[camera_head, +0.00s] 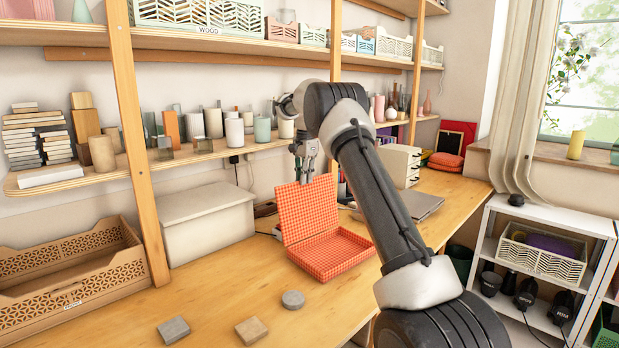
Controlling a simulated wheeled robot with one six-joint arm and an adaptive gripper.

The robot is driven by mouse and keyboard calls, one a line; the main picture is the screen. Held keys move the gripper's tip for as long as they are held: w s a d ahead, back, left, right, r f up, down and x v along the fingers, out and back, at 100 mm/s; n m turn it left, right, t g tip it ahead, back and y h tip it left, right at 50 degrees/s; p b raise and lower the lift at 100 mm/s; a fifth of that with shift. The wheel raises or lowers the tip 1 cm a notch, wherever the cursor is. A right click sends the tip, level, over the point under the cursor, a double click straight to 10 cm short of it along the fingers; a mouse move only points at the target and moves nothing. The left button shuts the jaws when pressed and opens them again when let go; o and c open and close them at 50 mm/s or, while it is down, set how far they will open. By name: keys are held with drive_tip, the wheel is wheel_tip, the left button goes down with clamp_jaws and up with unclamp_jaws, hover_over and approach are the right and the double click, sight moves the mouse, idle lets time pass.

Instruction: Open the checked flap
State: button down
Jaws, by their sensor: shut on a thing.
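A red checked box (331,256) sits on the wooden desk. Its checked flap (307,210) stands raised, close to upright, at the back left side of the box. The tray part below shows an open, empty-looking inside. My gripper (304,178) is at the top edge of the flap, pointing down, with its fingers shut on that edge. The fingertips are small in the picture, and the far side of the flap is hidden.
A white lidded box (206,222) stands left of the checked box. A wooden crate (62,275) is at far left. A round grey disc (293,299) and two small blocks lie in front. A grey laptop-like slab (415,205) and white drawers (399,165) are behind my arm.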

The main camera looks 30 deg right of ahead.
drive_tip(key=shift+w+f, duration=0.15)
drive_tip(key=shift+w, duration=0.05)
idle(0.3)
drive_tip(key=c, duration=1.6)
unclamp_jaws()
drive_tip(key=shift+o, duration=0.2)
wheel_tip(320, 180, up, 12)
drive_tip(key=shift+s, duration=0.35)
drive_tip(key=shift+s+d, duration=0.1)
